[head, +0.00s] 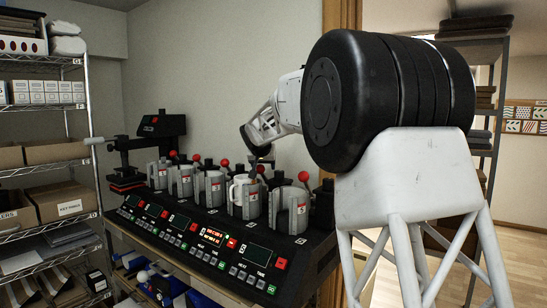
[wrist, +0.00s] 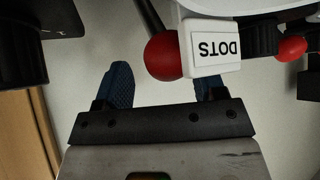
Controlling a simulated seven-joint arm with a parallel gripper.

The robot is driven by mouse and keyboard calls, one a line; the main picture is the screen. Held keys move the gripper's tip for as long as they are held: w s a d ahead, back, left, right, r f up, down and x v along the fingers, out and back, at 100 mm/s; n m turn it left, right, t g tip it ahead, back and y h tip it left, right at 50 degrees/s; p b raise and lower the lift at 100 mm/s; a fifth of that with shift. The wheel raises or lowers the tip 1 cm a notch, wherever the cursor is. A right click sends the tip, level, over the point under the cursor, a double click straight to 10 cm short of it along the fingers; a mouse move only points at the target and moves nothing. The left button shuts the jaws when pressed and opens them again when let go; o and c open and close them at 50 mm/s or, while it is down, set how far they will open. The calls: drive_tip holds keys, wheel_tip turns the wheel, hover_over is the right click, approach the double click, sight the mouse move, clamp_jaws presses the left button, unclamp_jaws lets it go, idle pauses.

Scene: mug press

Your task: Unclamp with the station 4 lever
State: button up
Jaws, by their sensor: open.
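The mug press (head: 215,225) has a row of stations in the head view. A white mug (head: 238,191) sits in the fourth station from the left, in a grey clamp (head: 250,206). The station 4 lever's red knob (head: 260,169) stands just behind it. My gripper (head: 262,160) is above that knob, its fingers hard to make out there. In the wrist view my gripper (wrist: 163,78) is open, with blue fingers apart. A red knob (wrist: 163,56) on a dark rod lies ahead of the gap between them, partly behind a white DOTS label block (wrist: 211,48). I see no contact.
Neighbouring red knobs stand close on both sides, one at station 3 (head: 225,163) and one at station 5 (head: 303,176). Another red knob (wrist: 292,48) shows at right in the wrist view. A wire shelf (head: 45,165) stands at left.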

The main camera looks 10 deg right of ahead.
drive_tip(key=shift+s+a+r, duration=0.1)
drive_tip(key=shift+s+r, duration=0.1)
drive_tip(key=shift+r, duration=0.85)
drive_tip(key=shift+s+r, duration=0.25)
drive_tip(key=shift+r, duration=0.85)
drive_tip(key=shift+s+a+r, duration=0.1)
drive_tip(key=shift+s+r, duration=0.1)
drive_tip(key=shift+r, duration=0.85)
drive_tip(key=shift+v, duration=3)
drive_tip(key=s+d+f+g, duration=0.15)
drive_tip(key=s+f, duration=0.25)
drive_tip(key=s, duration=0.7)
drive_tip(key=s+d+f+n+g+y, duration=0.1)
drive_tip(key=s+d+f, duration=0.2)
drive_tip(key=s, duration=0.9)
drive_tip(key=s+d+f+g, duration=0.15)
drive_tip(key=s+f, duration=0.25)
drive_tip(key=s, duration=0.7)
drive_tip(key=s+f, duration=0.6)
drive_tip(key=s, duration=0.4)
drive_tip(key=s+f+n+g, duration=0.1)
drive_tip(key=s+f, duration=0.5)
drive_tip(key=s, duration=0.4)
drive_tip(key=s+f+g+y, duration=0.1)
drive_tip(key=s+f, duration=0.6)
drive_tip(key=s, duration=0.3)
drive_tip(key=shift+s+d+n, duration=0.3)
drive_tip(key=shift+d+n, duration=0.1)
drive_tip(key=shift+d, duration=0.05)
